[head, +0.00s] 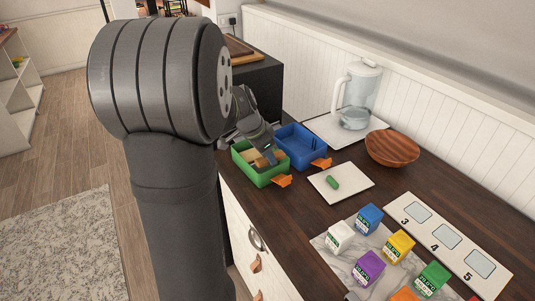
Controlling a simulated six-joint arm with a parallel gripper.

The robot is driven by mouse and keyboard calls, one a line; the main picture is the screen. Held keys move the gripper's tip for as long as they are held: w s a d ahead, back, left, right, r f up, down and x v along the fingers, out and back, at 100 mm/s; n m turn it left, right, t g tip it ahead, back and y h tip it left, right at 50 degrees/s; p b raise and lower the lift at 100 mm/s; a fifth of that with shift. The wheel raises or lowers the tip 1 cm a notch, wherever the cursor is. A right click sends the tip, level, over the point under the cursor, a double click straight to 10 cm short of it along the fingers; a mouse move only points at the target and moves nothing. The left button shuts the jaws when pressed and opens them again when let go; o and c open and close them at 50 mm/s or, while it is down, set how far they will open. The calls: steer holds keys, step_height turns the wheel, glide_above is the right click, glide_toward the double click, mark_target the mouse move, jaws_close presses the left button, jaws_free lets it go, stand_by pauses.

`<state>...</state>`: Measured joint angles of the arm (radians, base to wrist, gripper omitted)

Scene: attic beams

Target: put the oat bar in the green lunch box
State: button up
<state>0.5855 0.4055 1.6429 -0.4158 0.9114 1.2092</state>
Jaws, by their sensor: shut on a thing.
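The green lunch box (262,178) stands open on the dark counter, with an orange flap or tag at its front right corner. My gripper (264,160) reaches down at the box, its fingers low at the opening. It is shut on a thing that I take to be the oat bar. Tan pieces (250,157) show inside the box beside the fingers. They are small and partly covered, so I cannot tell which is the held bar or whether it touches the bottom.
A blue lunch box (310,158) stands right beside the green one. A white plate (355,178) holds a small green item (332,182). A glass pitcher (358,98), a wooden bowl (392,148), several coloured cartons (369,267) and a numbered board (467,244) are farther right.

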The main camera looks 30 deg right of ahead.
steer(key=shift+f, duration=0.6)
steer(key=o, duration=1)
steer(key=shift+r, duration=0.3)
steer(key=v, duration=1.2)
steer(key=shift+a+r, duration=0.1)
steer(key=shift+r, duration=0.25)
steer(key=shift+f, duration=0.1)
